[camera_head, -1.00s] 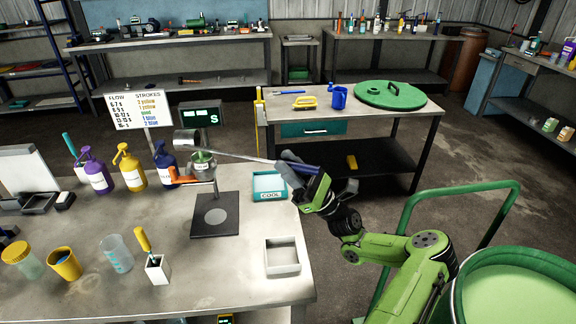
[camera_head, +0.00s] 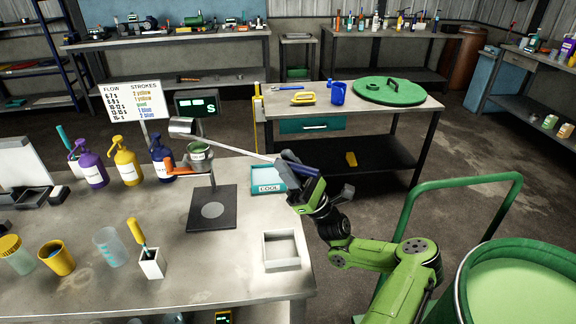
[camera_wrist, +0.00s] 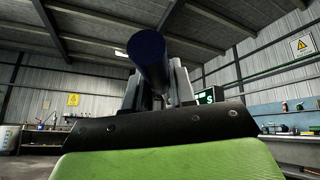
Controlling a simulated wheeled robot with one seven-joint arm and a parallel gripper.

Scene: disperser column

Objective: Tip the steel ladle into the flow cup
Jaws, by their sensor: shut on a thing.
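The steel ladle's bowl (camera_head: 183,127) is tilted onto its side, above and slightly left of the flow cup (camera_head: 199,153). A gap shows between them. The flow cup sits in a stand over a dark square plate (camera_head: 212,210), with an orange arm (camera_head: 172,167) to its left. The ladle's thin steel shank slopes down right to its dark blue grip. My gripper (camera_head: 293,168) is shut on this grip, right of the cup. In the wrist view the blue grip (camera_wrist: 148,55) stands between the fingers (camera_wrist: 160,83). The bowl's inside is hard to see.
Purple (camera_head: 92,166), yellow (camera_head: 126,162) and blue (camera_head: 163,158) pump bottles stand left of the cup. A display (camera_head: 197,104) and a flow sign (camera_head: 138,95) stand behind. A teal COOL tray (camera_head: 268,178) and an empty square tray (camera_head: 281,250) lie to the right.

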